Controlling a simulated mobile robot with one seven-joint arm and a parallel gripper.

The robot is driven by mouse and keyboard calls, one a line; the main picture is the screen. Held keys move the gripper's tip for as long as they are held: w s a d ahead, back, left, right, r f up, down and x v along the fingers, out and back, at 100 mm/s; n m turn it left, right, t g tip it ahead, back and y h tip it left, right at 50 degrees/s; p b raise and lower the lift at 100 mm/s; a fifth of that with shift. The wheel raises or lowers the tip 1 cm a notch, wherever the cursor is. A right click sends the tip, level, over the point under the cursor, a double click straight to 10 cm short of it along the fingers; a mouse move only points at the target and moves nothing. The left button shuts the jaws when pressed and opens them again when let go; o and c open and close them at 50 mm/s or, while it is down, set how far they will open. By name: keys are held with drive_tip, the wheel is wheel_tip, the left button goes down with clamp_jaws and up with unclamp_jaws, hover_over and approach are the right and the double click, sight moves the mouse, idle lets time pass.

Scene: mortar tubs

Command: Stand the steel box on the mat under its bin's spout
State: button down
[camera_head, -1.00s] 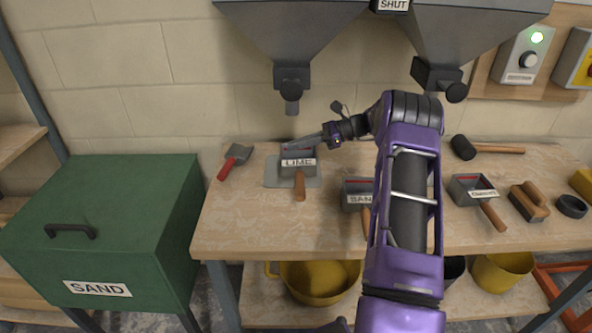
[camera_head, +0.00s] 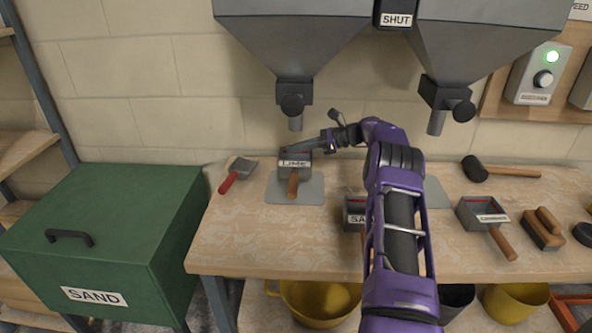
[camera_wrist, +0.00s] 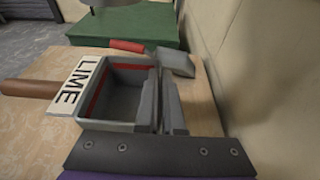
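The steel box (camera_head: 303,171) is an open grey box with a LIME label and a wooden handle. It is upright above or on the grey mat (camera_head: 312,195), below the left bin's spout (camera_head: 296,123); I cannot tell if its base touches the mat. In the wrist view the box (camera_wrist: 105,127) shows its open top, a red line inside and an empty-looking interior. My gripper (camera_head: 313,147) reaches in from the right. Its fingers (camera_wrist: 163,100) close on the box's right-hand wall, one inside and one outside.
A red-handled scoop (camera_head: 240,167) lies left of the mat. A SAND box (camera_head: 355,213) is partly behind my arm. Another labelled box (camera_head: 471,214), a float (camera_head: 543,228) and a mallet (camera_head: 500,171) are on the right. A green SAND bin (camera_head: 120,235) stands left of the bench.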

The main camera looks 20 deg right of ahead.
drive_tip(key=shift+f, duration=2.75)
drive_tip(key=shift+b, duration=0.3)
drive_tip(key=shift+f, duration=0.15)
drive_tip(key=c, duration=1)
unclamp_jaws()
drive_tip(key=shift+c, duration=0.2)
drive_tip(key=shift+r, duration=0.25)
drive_tip(key=v, duration=0.7)
drive_tip(key=shift+d, duration=0.3)
